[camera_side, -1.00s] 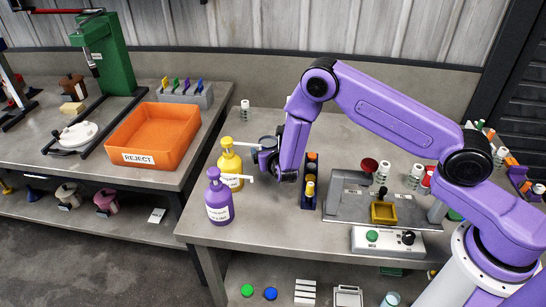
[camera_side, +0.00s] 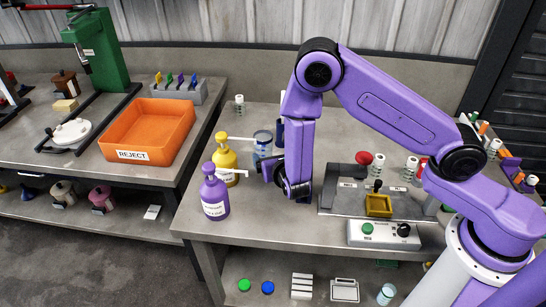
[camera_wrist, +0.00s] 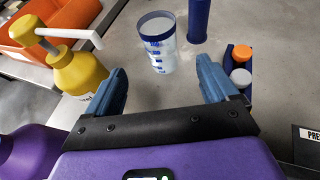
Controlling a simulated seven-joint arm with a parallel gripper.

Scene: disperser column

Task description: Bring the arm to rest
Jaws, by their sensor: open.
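My gripper (camera_side: 276,172) hangs over the near left part of the right bench, between the purple pump bottle (camera_side: 215,193) and the metal plate. In the wrist view my gripper (camera_wrist: 163,74) is open, with two blue fingers apart and nothing between them. A clear beaker with blue markings (camera_wrist: 158,45) stands upright beyond the fingertips, apart from them. It also shows in the side view (camera_side: 262,144), behind my gripper. The yellow pump bottle (camera_side: 225,158) stands just left of the beaker. My forearm hides part of the bench behind it.
A dark blue cylinder (camera_wrist: 198,20) and a small vial rack (camera_wrist: 238,66) stand close by. An orange REJECT bin (camera_side: 150,130) is on the left bench.

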